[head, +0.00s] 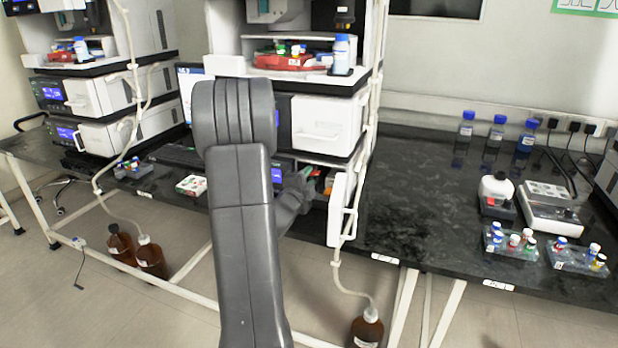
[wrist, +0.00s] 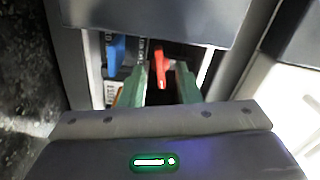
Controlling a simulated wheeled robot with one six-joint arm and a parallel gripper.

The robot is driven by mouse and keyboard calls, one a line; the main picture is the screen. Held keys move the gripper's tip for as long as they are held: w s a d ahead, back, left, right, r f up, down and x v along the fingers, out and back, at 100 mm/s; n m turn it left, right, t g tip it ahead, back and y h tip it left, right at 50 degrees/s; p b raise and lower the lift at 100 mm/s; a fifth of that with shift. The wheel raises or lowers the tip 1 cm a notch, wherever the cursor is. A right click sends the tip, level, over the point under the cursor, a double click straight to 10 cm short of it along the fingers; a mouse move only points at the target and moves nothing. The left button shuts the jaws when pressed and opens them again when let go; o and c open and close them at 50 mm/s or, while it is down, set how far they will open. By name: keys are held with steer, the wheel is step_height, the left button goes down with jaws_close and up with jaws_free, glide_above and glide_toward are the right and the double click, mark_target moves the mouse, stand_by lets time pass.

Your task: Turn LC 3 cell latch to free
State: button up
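A red latch lever (wrist: 161,62) hangs in an opening of the instrument in the wrist view, pointing down toward me. My gripper (wrist: 160,82) has two green fingers, one on each side of the lever, with visible gaps between them and it. The gripper is open and holds nothing. In the head view my gripper (head: 307,175) is at the lower opening of the middle stack, partly hidden by my arm.
A blue part (wrist: 116,50) sits left of the lever in the same opening. A white door (head: 341,208) stands open to the right of my gripper, with a tube beside it. A white module (head: 327,124) is above.

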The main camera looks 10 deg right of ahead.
steer(key=shift+w+d, duration=0.25)
steer(key=shift+w, duration=0.05)
steer(key=shift+c, duration=0.4)
jaws_close()
